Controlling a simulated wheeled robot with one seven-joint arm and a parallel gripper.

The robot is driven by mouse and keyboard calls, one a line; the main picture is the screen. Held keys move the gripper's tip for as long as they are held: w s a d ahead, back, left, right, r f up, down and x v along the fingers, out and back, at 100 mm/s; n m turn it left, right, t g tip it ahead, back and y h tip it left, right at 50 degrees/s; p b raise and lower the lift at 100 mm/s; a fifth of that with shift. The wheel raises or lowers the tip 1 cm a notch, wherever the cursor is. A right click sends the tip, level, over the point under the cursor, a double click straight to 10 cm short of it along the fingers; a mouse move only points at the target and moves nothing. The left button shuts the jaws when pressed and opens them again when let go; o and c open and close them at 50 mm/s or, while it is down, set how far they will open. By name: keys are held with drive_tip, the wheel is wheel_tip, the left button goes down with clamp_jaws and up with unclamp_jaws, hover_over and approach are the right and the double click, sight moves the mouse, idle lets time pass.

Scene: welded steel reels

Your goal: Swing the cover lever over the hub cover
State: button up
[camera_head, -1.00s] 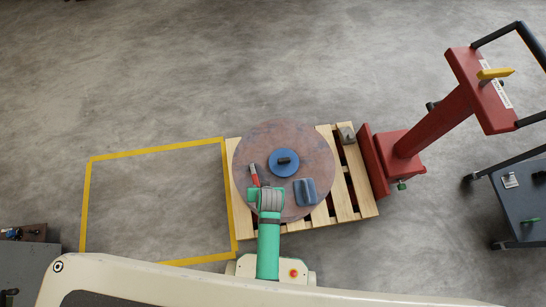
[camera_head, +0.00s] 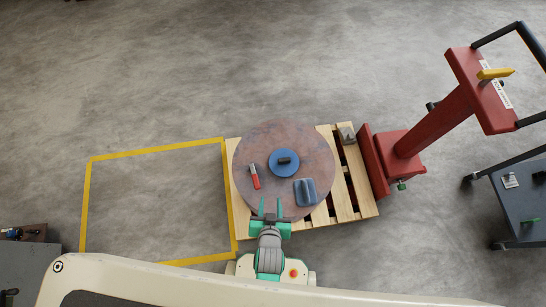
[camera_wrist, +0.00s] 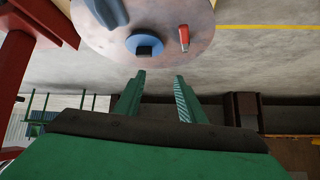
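The cover lever (camera_head: 255,177) is a short red bar with a pale end on the reel's brown disc (camera_head: 252,148), left of the hub cover. The hub cover (camera_head: 284,163) is a round blue disc with a dark block on it at the reel's middle. The lever lies beside the cover, not across it. In the wrist view the lever (camera_wrist: 183,38) and the blue cover (camera_wrist: 146,43) both show beyond my fingers. My gripper (camera_head: 271,205) is open and empty near the disc's front edge, apart from the lever. In the wrist view its green fingers (camera_wrist: 157,84) stand apart.
A blue-grey block (camera_head: 305,192) sits on the disc right of my gripper. The reel rests on a wooden pallet (camera_head: 345,205). A red pallet truck (camera_head: 435,125) stands at right, near a grey cart (camera_head: 520,200). A yellow-taped floor area (camera_head: 88,205) at left is empty.

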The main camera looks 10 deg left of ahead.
drive_tip(key=shift+t, duration=0.8)
drive_tip(key=shift+s+d+r, duration=0.2)
drive_tip(key=shift+s+r, duration=0.15)
drive_tip(key=shift+r, duration=0.5)
drive_tip(key=shift+s+d+r, duration=0.25)
drive_tip(key=shift+s+r, duration=0.15)
drive_tip(key=shift+r, duration=0.4)
drive_tip(key=shift+s+d+r, duration=0.2)
drive_tip(key=shift+s+r, duration=0.15)
drive_tip(key=shift+r, duration=0.5)
